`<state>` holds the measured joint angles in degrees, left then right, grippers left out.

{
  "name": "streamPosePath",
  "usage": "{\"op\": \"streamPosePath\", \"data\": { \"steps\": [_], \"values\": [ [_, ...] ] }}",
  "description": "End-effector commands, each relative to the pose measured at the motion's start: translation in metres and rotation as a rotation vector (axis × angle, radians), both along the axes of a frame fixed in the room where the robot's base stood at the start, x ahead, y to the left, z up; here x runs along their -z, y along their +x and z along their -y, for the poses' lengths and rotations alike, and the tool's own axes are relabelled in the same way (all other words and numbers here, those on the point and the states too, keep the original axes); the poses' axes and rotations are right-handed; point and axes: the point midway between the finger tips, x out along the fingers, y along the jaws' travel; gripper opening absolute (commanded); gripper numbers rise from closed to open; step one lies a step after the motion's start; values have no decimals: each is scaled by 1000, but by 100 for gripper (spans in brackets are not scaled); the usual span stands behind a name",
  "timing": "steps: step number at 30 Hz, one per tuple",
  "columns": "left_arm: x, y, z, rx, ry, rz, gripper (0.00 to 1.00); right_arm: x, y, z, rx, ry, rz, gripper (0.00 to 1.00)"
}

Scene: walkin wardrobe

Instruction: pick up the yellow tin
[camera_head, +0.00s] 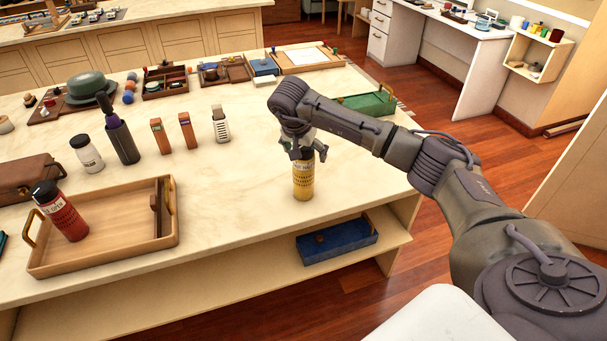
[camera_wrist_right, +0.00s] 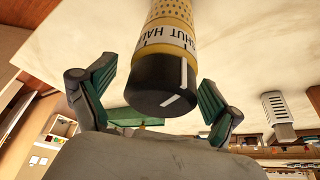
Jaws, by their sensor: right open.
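The yellow tin (camera_head: 303,182) stands upright near the front edge of the pale counter. In the right wrist view the tin (camera_wrist_right: 172,22) shows its yellow body, a white label band and a black lid with a white mark. My right gripper (camera_head: 303,150) is directly above the tin, around its top. In the right wrist view my right gripper (camera_wrist_right: 155,105) is open, with one green-padded finger on each side of the lid and visible gaps between. The left gripper is not in view.
A wooden tray (camera_head: 110,262) holding a red tin (camera_head: 60,212) is at the front left. A white jar (camera_head: 87,154), dark bottle (camera_head: 121,140) and grater (camera_head: 220,124) stand further back. A green tray (camera_head: 368,103) lies behind my arm. A blue tray (camera_head: 337,240) sits on the lower shelf.

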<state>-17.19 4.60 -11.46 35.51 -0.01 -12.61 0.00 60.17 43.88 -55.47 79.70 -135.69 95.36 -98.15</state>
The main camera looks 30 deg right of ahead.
Motion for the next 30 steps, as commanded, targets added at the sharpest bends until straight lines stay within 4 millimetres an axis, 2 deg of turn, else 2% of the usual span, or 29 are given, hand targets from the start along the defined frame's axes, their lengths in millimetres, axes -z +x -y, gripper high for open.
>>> {"op": "streamPosePath", "data": {
  "steps": [2, 18, 19, 30],
  "values": [
    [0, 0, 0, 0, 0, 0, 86, 0, 0, 0, 0, 0, 0, 91],
    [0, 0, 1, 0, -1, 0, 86, -1, 0, 0, 0, 0, 0, 2],
    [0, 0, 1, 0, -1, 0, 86, -1, 0, 0, 0, 0, 0, 0],
    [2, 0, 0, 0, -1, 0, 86, -6, 1, 0, 0, 0, 3, 0]
  ]
}}
